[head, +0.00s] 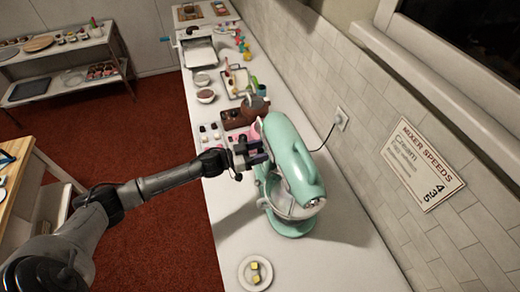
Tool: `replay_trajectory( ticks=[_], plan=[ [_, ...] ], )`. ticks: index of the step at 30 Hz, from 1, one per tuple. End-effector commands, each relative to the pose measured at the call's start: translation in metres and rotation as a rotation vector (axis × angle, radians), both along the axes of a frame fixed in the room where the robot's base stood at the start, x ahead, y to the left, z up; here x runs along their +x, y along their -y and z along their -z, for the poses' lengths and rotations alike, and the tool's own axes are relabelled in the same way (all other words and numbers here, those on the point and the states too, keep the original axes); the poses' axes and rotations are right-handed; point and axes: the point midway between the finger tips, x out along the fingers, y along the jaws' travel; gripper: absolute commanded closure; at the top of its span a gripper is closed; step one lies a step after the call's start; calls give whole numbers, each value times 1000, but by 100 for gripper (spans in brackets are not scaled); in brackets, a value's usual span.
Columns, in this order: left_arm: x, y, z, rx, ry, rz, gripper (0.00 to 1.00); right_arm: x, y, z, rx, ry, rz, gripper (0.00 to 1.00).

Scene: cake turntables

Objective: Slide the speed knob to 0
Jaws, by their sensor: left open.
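A mint-green stand mixer (291,160) stands on the white counter, with a metal bowl (285,201) under its head. My left gripper (262,152) is open at the mixer's left side, close against the upper body. I cannot tell whether the fingers touch it. The speed knob is too small to make out; it may be hidden by the gripper. My right gripper is not in view.
A sign headed "MIXER SPEEDS" (424,165) is on the right wall. A cord runs to a wall outlet (341,119). Bowls and trays crowd the far counter.

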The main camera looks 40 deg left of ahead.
Motion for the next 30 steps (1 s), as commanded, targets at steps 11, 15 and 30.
replay_trajectory(
  ticks=[11, 15, 30],
  plan=[
    [3, 2, 0, 1, 1, 0, 50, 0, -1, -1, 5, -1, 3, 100],
    [3, 2, 0, 1, 1, 0, 62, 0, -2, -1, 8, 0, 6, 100],
    [3, 1, 0, 1, 1, 0, 100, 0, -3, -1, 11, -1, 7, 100]
  ],
)
